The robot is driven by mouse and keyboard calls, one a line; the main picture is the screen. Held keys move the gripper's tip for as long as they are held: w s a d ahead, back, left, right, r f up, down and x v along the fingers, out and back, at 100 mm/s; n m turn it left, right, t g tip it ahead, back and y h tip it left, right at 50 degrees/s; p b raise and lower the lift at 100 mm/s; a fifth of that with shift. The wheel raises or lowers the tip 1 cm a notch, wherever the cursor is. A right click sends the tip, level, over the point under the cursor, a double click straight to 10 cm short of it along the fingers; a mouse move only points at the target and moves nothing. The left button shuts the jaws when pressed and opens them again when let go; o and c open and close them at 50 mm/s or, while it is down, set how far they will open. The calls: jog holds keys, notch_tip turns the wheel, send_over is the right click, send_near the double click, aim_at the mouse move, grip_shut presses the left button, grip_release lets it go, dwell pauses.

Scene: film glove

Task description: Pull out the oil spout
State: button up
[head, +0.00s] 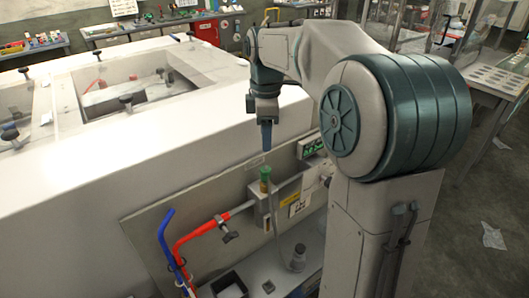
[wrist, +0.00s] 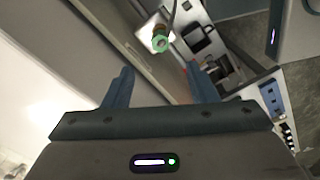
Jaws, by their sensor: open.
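The oil spout appears to be the green-topped piece (head: 265,174) standing upright in a small holder (head: 262,200) on the side panel of the machine. Its round green top (wrist: 161,43) also shows in the wrist view, beyond the fingertips and roughly between them. My gripper (head: 267,148) points down above the green top in the head view, with a gap between them. In the wrist view its two blue fingers (wrist: 160,72) are spread apart with nothing between them. The lower part of the spout is hidden in the holder.
A red pipe (head: 200,232) and a blue pipe (head: 163,240) run left of the holder. A clear bottle (head: 298,258) and a black tray (head: 229,285) stand on the ledge below. The large white machine body (head: 150,150) rises close behind my gripper.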

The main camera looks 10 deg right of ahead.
aim_at(266, 169)
notch_tip(266, 169, down, 12)
jog(key=shift+f, duration=0.25)
dwell(0.3)
jog(key=c, duration=1.1)
grip_shut()
jog(key=shift+r+p, duration=0.1)
jog(key=shift+p, duration=0.2)
jog(key=shift+r+p, duration=1.9)
jog(key=shift+r, duration=0.45)
jog(key=shift+r+p, duration=1.3)
jog(key=shift+r, duration=0.2)
